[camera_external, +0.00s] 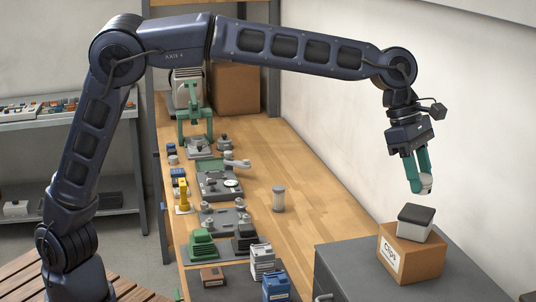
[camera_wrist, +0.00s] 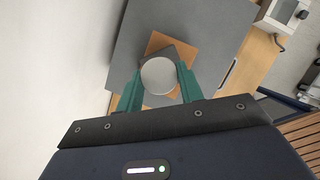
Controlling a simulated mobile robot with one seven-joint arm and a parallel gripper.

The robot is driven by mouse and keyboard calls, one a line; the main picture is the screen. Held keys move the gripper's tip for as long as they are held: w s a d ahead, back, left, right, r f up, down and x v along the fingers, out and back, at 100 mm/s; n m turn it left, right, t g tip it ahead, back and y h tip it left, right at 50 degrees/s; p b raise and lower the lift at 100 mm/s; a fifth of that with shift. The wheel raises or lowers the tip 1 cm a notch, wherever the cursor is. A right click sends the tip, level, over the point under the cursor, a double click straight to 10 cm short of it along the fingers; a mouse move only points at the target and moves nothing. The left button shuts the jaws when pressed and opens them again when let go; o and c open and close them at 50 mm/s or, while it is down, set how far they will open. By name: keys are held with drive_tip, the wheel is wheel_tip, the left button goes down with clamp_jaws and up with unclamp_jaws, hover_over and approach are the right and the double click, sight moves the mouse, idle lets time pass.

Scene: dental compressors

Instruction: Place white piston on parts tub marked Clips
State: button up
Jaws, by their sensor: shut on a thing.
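My gripper (camera_external: 419,180) has green fingers and is shut on the white piston (camera_external: 426,184), holding it in the air. In the wrist view the piston (camera_wrist: 158,76) shows as a pale disc between the fingertips (camera_wrist: 160,82). The brown parts tub marked Clips (camera_external: 411,262) stands on a grey cabinet, below the gripper. A small white box with a dark lid (camera_external: 416,214) sits on top of the tub. In the wrist view the piston hides part of the dark lid (camera_wrist: 186,54) and of the brown tub (camera_wrist: 156,41).
The grey cabinet top (camera_external: 345,262) has free room left of the tub. A wooden bench (camera_external: 310,215) beside it carries tools, a grey cylinder (camera_external: 278,198) and several small containers. The white wall (camera_external: 350,100) runs close behind my gripper.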

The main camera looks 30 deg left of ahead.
sight(414, 210)
drive_tip(key=shift+f, duration=2.15)
drive_tip(key=shift+f, duration=0.1)
drive_tip(key=o, duration=1)
drive_tip(key=v, duration=1.2)
drive_tip(key=shift+w+a, duration=0.1)
drive_tip(key=shift+w, duration=0.05)
